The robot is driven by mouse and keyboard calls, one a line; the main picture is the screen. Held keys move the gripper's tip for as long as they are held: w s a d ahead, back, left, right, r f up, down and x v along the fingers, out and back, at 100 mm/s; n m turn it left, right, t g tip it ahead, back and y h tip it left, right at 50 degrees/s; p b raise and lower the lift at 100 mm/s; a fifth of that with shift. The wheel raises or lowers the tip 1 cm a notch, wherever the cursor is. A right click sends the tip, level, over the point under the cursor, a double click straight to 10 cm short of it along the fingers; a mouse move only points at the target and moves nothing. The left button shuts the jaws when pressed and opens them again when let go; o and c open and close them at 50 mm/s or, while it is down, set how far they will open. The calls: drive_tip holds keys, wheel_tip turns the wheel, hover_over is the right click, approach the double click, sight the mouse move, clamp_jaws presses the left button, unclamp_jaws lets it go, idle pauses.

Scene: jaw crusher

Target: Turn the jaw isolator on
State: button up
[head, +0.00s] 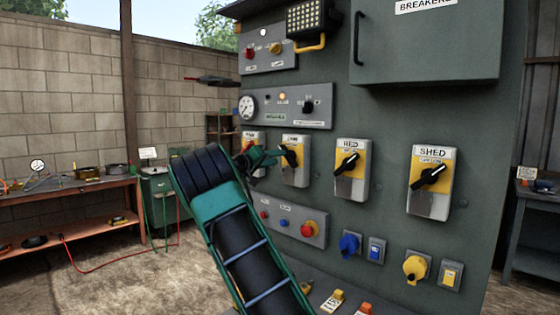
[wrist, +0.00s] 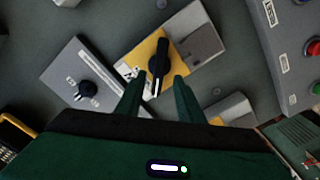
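A row of isolators with yellow plates and black rotary handles runs across the grey panel. The second from the left (head: 296,172) has a label too small to read surely, so I cannot confirm it is the jaw isolator. My gripper (head: 280,156) is in front of its handle. In the wrist view this isolator (wrist: 196,42) shows its black handle (wrist: 159,62), whose near end lies between the fingertips of my gripper (wrist: 158,84). The fingers are apart, with gaps visible beside the handle. The leftmost isolator (head: 259,138) is partly hidden by my gripper.
Isolators labelled RED (head: 352,184) and SHED (head: 430,205) stand to the right. A gauge panel (head: 318,122) is above, and a button panel (head: 312,237) below. A grey breaker cabinet (head: 430,50) juts out at upper right. A workbench (head: 90,187) stands at left.

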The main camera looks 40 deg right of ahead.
sight(288, 156)
drive_tip(key=shift+w+d, duration=0.2)
drive_tip(key=shift+d, duration=2.15)
clamp_jaws()
